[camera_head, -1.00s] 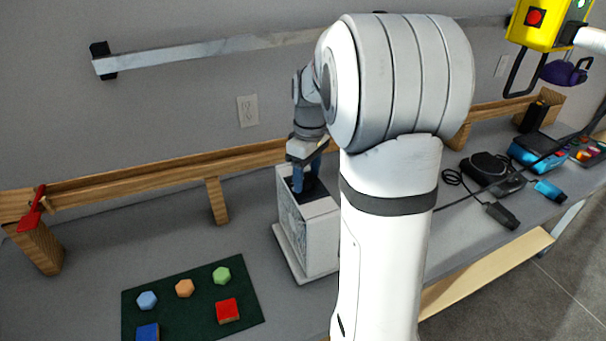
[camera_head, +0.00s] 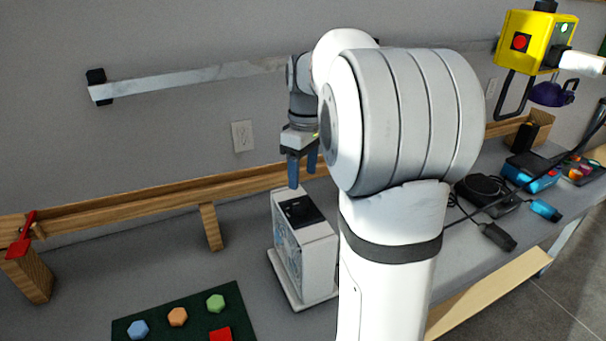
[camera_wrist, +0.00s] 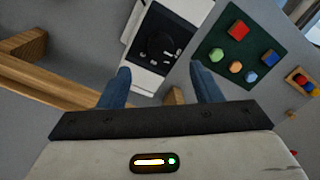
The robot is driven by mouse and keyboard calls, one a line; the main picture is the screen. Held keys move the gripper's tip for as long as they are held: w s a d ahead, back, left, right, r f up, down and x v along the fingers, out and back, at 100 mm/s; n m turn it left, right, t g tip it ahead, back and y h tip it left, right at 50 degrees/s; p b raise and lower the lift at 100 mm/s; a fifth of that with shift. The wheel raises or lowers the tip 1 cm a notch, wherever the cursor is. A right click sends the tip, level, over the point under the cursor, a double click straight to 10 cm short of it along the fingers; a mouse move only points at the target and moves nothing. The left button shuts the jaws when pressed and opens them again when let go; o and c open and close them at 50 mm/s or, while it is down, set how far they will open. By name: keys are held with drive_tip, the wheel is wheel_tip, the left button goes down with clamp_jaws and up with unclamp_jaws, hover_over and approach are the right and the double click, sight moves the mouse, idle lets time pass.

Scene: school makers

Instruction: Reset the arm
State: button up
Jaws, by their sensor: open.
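My gripper (camera_head: 302,170) is open and empty above the white box-shaped device (camera_head: 312,262) on the bench. Its two blue fingers point down and are apart from the device's top, which bears a black panel (camera_head: 300,211). In the wrist view my gripper (camera_wrist: 158,82) shows its fingers spread, with nothing between them. The white device (camera_wrist: 148,75) and its round black dial (camera_wrist: 160,42) lie beyond the fingertips. My arm hides part of the bench behind it in the head view.
A green mat (camera_head: 190,317) with coloured blocks lies left of the device. A wooden rail (camera_head: 130,200) runs along the wall. Black and blue devices (camera_head: 532,172) and cables sit at the right. A yellow box (camera_head: 537,42) hangs upper right.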

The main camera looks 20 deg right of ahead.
drive_tip(key=s+a+f+m+t, duration=0.1)
drive_tip(key=s+a+f+m, duration=0.1)
drive_tip(key=s+a, duration=0.3)
drive_tip(key=s+a+f+m+t, duration=0.2)
drive_tip(key=s+a, duration=0.4)
drive_tip(key=s, duration=0.8)
drive_tip(key=f+m, duration=0.1)
drive_tip(key=m, duration=0.1)
drive_tip(key=shift+s+a+f+m+h, duration=0.15)
drive_tip(key=shift+a+f+m+h, duration=0.15)
drive_tip(key=shift+m, duration=0.1)
